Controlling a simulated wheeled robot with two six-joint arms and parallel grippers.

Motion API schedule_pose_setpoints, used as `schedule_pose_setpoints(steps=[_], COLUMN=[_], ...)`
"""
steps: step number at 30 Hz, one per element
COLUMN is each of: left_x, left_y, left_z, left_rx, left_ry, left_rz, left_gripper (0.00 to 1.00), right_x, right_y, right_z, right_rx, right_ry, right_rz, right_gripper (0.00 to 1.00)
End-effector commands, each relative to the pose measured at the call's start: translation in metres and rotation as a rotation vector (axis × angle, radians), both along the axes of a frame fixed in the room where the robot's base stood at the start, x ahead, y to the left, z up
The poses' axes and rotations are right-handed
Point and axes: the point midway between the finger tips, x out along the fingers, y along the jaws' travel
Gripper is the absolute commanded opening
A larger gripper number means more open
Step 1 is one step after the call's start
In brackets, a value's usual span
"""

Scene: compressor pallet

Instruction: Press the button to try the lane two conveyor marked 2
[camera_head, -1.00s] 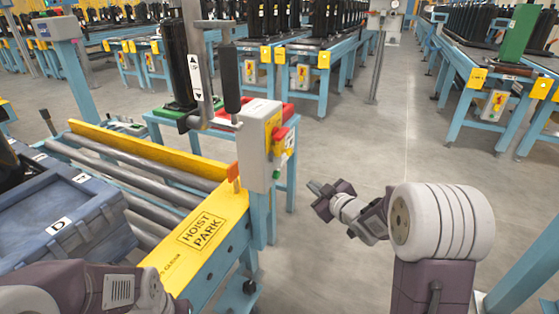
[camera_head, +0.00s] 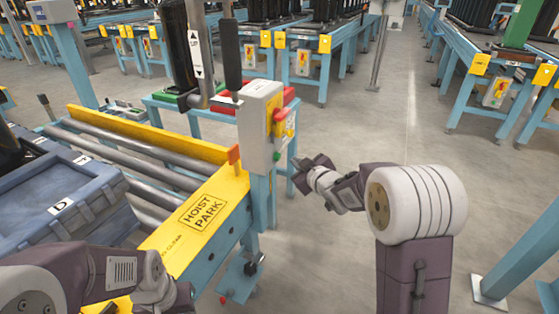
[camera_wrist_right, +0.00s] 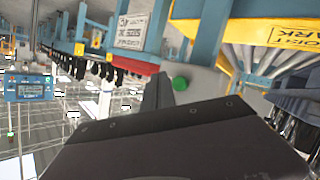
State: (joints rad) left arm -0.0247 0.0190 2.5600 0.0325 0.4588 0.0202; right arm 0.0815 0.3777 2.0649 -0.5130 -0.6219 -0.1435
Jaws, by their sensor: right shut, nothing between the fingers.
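A grey control box (camera_head: 259,128) is mounted on the blue post at the end of a yellow-edged roller conveyor. A green button (camera_head: 277,156) sits low on its right side, below a red and yellow control (camera_head: 281,121). I cannot read a 2 on it. My right gripper (camera_head: 301,172) is shut and empty, just right of and slightly below the green button, seemingly with a small gap. In the right wrist view the green button (camera_wrist_right: 180,83) shows beside the dark fingers (camera_wrist_right: 158,93). Only my left arm's links show at bottom left; its gripper is out of frame.
A yellow plate marked HOIST PARK (camera_head: 202,212) covers the conveyor's near end. A blue-grey crate (camera_head: 62,205) is at left. A hoist handle (camera_head: 231,55) hangs above the box. The grey floor right of the box is clear up to other conveyors.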

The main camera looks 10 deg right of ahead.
Motion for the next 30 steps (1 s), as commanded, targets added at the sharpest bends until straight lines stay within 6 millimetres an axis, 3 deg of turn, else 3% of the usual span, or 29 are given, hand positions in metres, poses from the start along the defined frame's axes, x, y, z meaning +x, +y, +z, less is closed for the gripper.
schedule_pose_setpoints(steps=[8, 30], left_x=[0.0, 0.0], left_y=[0.0, 0.0], left_z=[-0.005, -0.005], left_rx=[0.0, 0.0], left_ry=[0.0, 0.0], left_rz=[0.0, 0.0], left_gripper=[0.36, 0.36], right_x=[0.01, 0.01], right_y=[0.015, 0.016], right_z=[0.0, 0.0], right_rx=[-0.001, 0.0], right_ry=[-0.001, 0.0], right_rz=[0.001, 0.0], right_gripper=[0.0, 0.0])
